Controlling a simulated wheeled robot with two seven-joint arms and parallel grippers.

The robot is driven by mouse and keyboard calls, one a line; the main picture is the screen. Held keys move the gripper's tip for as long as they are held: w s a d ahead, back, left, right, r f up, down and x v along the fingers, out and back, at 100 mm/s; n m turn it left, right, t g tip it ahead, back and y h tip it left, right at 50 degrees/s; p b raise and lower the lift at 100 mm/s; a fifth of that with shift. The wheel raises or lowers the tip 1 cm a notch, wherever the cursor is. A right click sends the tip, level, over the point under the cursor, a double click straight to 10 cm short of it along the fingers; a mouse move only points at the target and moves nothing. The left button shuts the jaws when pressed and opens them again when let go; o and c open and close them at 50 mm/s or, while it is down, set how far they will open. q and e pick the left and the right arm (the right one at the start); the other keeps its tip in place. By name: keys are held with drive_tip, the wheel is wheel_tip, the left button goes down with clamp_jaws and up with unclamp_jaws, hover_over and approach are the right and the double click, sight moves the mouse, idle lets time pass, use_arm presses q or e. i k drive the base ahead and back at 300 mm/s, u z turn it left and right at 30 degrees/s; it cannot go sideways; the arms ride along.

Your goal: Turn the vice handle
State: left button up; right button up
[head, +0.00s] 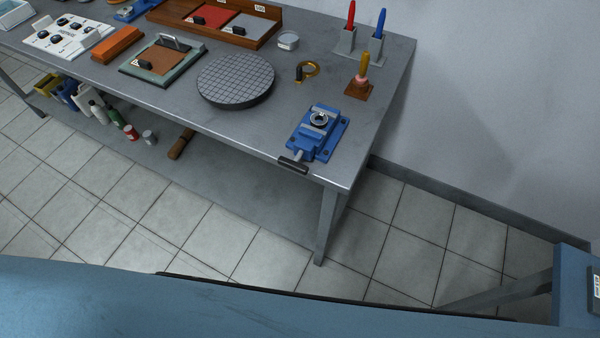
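The blue vice (318,134) sits on the grey table near its front right corner. A round metal ring-shaped piece (319,119) sits at the top of the vice, between or on its jaws; I cannot tell which. The vice handle (293,165) is a dark bar on a short light screw, and it reaches to the table's front edge. Nothing touches the handle. Neither my left nor my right gripper shows in the head view.
The table (240,125) also holds a round dark gridded plate (236,79), a brass ring (308,70), a wooden-based stand with a yellow-handled tool (359,82), and red and blue pens in a holder (346,42). Tiled floor (190,220) lies open in front.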

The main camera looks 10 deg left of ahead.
sight(294, 164)
drive_tip(key=k, duration=0.85)
drive_tip(key=u, duration=1)
drive_tip(key=i, duration=0.5)
